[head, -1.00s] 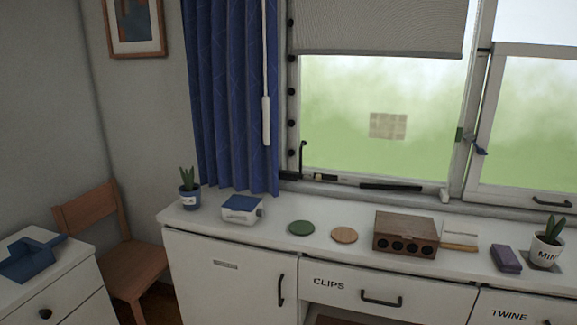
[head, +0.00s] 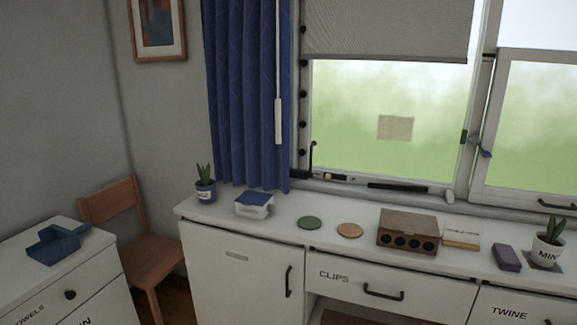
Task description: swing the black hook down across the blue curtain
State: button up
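The blue curtain (head: 246,95) hangs in folds at the left side of the window. Its lower edge reaches down close to the counter. The black hook (head: 312,158) is a thin dark piece standing upright at the window's lower left corner, with its top bent to the right. It is to the right of the curtain, apart from it, and does not cross it. My gripper is not in view.
The white counter (head: 280,232) below holds a potted plant (head: 205,190), a blue-lidded box (head: 254,205), green and tan discs, and a brown box with holes (head: 407,231). A white pull rod (head: 278,120) hangs before the curtain. A wooden chair (head: 130,235) stands left.

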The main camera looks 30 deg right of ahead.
aim_at(314, 142)
jog(key=z, duration=0.8)
jog(key=k, duration=0.1)
jog(key=u, duration=2.1)
jog(key=k, duration=1.35)
jog(key=z, duration=0.25)
jog(key=i, duration=0.35)
jog(key=z, duration=0.6)
jog(key=i, duration=1.35)
jog(key=z, duration=0.1)
